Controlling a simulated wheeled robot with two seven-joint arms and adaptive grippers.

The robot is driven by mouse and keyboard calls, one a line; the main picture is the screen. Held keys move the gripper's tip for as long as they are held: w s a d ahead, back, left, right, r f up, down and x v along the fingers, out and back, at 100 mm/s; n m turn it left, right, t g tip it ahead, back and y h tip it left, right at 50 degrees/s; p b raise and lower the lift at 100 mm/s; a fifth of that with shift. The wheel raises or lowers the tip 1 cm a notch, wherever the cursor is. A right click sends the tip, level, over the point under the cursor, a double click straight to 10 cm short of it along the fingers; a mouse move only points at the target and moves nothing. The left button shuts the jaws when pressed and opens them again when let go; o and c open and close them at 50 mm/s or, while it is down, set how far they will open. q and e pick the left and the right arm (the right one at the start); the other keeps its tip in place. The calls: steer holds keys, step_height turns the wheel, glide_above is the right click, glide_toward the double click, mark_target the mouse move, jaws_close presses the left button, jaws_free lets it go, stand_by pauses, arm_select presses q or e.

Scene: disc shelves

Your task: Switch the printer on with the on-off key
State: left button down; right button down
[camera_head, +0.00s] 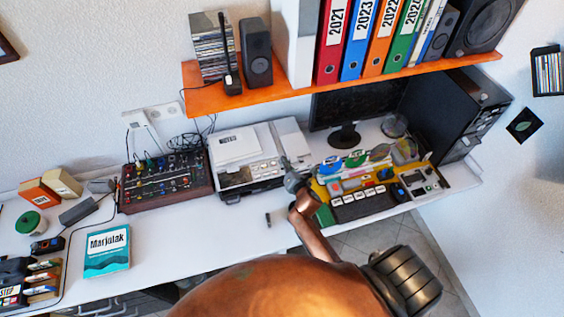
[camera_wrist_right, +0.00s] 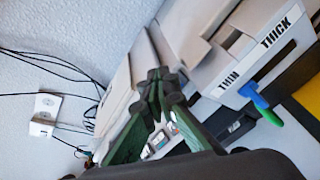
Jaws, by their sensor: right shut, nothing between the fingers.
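The printer (camera_head: 238,146) is a white and grey box at the back of the desk, left of the monitor. A row of small keys (camera_head: 262,169) runs along its front. I cannot tell which one is the on-off key. My right gripper (camera_head: 286,164) reaches the printer's right front part. In the wrist view its dark green fingers (camera_wrist_right: 160,76) are closed together and empty, in front of the pale printer body (camera_wrist_right: 118,92). Some keys (camera_wrist_right: 160,142) show between and beside the fingers. I cannot tell whether the tips touch the printer. My left gripper is not in view.
A mixer (camera_head: 166,181) stands left of the printer. A yellow tray (camera_head: 325,192) with a keyboard and several items is at the right. A white box marked THIN and THICK (camera_wrist_right: 262,60) is close to the right gripper. An orange shelf (camera_head: 300,90) hangs above. The front desk is mostly clear.

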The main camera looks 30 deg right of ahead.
steer(key=shift+f, duration=0.15)
steer(key=shift+w+f+b, duration=0.2)
steer(key=shift+f+b, duration=0.05)
steer(key=shift+b, duration=0.2)
steer(key=shift+w+d+f+b, duration=0.1)
steer(key=shift+w+f+b, duration=0.1)
steer(key=shift+f+b, duration=0.2)
stand_by(0.8)
steer(key=shift+r, duration=0.1)
steer(key=shift+s+r+p, duration=0.45)
steer(key=shift+r+p, duration=0.3)
steer(key=shift+p, duration=0.1)
steer(key=shift+r, duration=0.1)
steer(key=shift+s+a+r+p, duration=0.1)
steer(key=shift+s+r+p, duration=0.15)
steer(key=shift+r+p, duration=0.3)
steer(key=shift+s+a+r+p, duration=0.1)
steer(key=shift+s+r+p, duration=0.1)
steer(key=shift+r+p, duration=0.35)
steer(key=r+p, duration=0.1)
steer(key=s+r+p, duration=0.2)
steer(key=shift+a, duration=0.25)
